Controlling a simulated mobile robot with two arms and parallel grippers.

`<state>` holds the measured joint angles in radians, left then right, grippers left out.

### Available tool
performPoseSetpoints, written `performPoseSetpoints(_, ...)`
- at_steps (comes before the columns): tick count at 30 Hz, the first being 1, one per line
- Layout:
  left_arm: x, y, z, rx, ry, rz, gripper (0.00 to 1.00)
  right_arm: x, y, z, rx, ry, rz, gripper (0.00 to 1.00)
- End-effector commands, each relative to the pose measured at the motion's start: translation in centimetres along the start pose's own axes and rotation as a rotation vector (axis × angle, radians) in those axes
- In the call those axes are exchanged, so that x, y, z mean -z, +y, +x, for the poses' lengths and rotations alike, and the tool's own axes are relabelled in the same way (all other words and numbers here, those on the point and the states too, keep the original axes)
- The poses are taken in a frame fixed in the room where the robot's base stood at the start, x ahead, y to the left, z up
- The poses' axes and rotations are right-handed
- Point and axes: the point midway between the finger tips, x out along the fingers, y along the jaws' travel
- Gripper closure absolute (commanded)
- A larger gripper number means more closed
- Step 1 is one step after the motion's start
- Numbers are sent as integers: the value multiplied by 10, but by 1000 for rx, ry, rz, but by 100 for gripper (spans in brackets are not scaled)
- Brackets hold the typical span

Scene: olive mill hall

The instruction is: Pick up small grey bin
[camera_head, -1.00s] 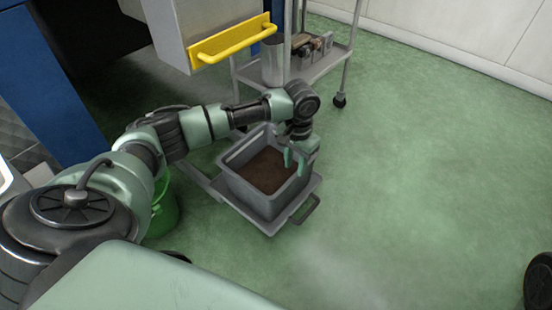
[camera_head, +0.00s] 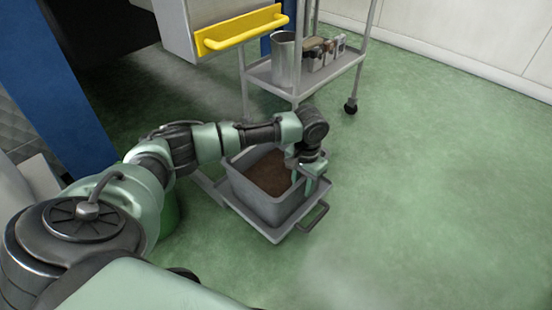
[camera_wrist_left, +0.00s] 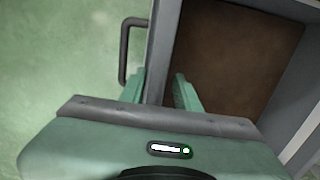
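The small grey bin (camera_head: 252,203) is an open rectangular tub with dark brown stuff inside. It stands on a low grey platform (camera_head: 277,236) with a handle at its front right. My left gripper (camera_head: 309,182) reaches down at the bin's right-hand rim. In the left wrist view, the bin wall (camera_wrist_left: 164,45) runs between my two green fingers (camera_wrist_left: 160,88). One finger is outside the wall, the other inside over the brown contents. A gap shows beside the fingers, so they look open around the rim. My right gripper is not in view.
A grey wheeled cart (camera_head: 272,80) with a metal cup (camera_head: 287,60) and small items stands behind the bin. A cabinet with a yellow handle (camera_head: 240,28) is at the top. A green bucket (camera_head: 170,212) is partly hidden by my arm. The floor to the right is clear.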

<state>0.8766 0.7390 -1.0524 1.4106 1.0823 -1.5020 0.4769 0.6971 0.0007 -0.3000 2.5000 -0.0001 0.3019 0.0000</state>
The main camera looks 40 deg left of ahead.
Motion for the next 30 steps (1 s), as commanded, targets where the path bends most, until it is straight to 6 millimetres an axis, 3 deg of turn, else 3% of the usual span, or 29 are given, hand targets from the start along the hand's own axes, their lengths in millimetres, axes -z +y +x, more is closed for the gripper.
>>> performPoseSetpoints(4,0,0,-1,0,0,0,71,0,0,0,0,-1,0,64)
performPoseSetpoints(7,0,0,-1,0,0,0,99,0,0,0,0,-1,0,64)
performPoseSetpoints(8,0,0,-1,1,0,0,100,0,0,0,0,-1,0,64)
performPoseSetpoints(30,0,1,0,-4,0,0,100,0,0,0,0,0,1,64)
